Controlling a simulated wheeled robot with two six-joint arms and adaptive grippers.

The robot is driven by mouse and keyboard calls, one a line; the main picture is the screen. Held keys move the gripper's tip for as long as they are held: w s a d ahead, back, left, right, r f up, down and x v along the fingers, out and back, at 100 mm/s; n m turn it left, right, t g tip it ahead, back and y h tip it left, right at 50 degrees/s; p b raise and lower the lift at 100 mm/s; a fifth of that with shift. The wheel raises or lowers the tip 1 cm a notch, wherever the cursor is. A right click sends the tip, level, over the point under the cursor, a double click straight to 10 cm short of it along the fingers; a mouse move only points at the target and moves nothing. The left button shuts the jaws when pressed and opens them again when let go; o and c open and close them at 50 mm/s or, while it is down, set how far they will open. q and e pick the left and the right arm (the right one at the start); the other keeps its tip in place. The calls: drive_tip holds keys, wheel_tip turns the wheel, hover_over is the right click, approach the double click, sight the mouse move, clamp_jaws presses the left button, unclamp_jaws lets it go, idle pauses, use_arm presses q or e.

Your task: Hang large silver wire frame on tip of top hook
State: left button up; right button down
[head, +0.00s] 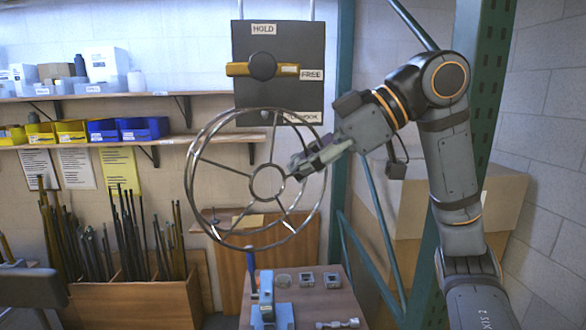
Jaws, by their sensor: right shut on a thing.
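The large silver wire frame (190,180) is round, with an outer double rim, spokes and a small centre ring. It is held up in front of the wall, roughly facing me. My right gripper (298,168) is shut on it near the centre ring, at its right side. A dark panel (245,95) hangs behind and above, with labels reading HOLD, FREE and what looks like HOOK. The frame's top rim overlaps the panel's lower part. A small pale piece (265,114) shows there, perhaps the hook; its tip is not clear.
A yellow handle with a dark knob (262,66) crosses the panel. Below is a small table (335,300) with a blue tool (265,300) and small metal parts. A green post (342,90) stands right of the panel. Shelves with bins (100,130) are at left.

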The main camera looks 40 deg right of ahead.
use_arm(q)
drive_tip(key=shift+w+a+r+p, duration=0.45)
drive_tip(key=shift+r+p, duration=0.1)
drive_tip(key=shift+r, duration=0.1)
use_arm(e)
drive_tip(key=w+d+f, duration=0.2)
drive_tip(key=w+d, duration=0.2)
drive_tip(key=w, duration=0.4)
drive_tip(key=shift+w+d+f, duration=0.15)
drive_tip(key=shift+d, duration=0.2)
idle(0.4)
drive_tip(key=c, duration=1.2)
unclamp_jaws()
drive_tip(key=v, duration=0.7)
drive_tip(key=shift+d, duration=0.2)
